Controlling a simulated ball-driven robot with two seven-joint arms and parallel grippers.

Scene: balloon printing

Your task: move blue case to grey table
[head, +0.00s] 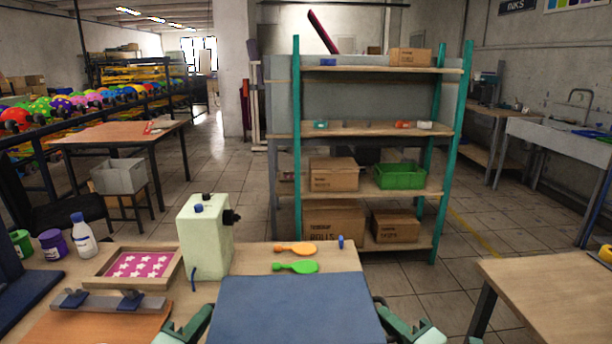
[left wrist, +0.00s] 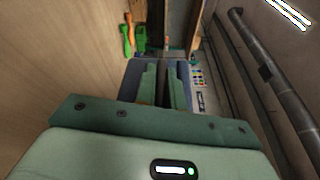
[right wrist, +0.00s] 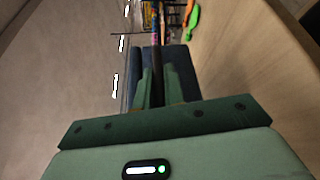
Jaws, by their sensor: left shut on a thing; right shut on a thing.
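The blue case (head: 290,308) is a flat blue slab at the bottom middle of the head view, its near edge cut off by the frame. My left gripper (head: 203,318) is shut on its left side. My right gripper (head: 382,308) is shut on its right side. Parts of the case show past the fingers in the left wrist view (left wrist: 131,78) and the right wrist view (right wrist: 134,72). I cannot tell whether the case touches the wooden bench under it. A pale grey table (head: 560,140) with a sink-like top stands at the far right.
A pale green canister (head: 207,240) and a framed pink star screen (head: 140,265) stand to the left. A shelf rack (head: 380,131) is ahead; another wooden table (head: 550,290) is at right, with open floor between.

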